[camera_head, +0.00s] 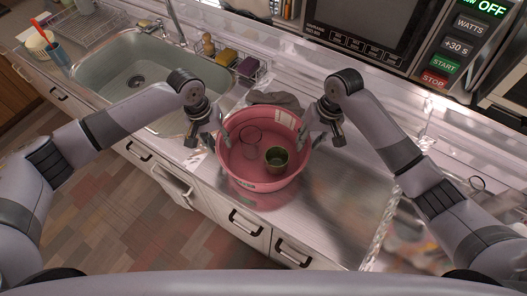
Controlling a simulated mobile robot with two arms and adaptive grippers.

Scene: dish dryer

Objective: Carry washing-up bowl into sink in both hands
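The washing-up bowl (262,183) is pink and round and stands on the steel counter to the right of the sink. It holds a clear glass (249,142) and a small green cup (277,158). The sink (143,68) is a pale basin with a drain and looks empty. My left gripper (221,137) is at the bowl's left rim, and my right gripper (306,132) is at its right rim. Both are close to the rim; whether their fingers are closed on it is too small to tell.
A wire caddy (229,62) with sponges and a bottle stands behind the sink's right end. A grey cloth (277,100) lies behind the bowl. A dish rack (82,27) and a blue cup (60,57) are at the far left. A microwave (372,28) stands behind. The counter (345,215) right of the bowl is clear.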

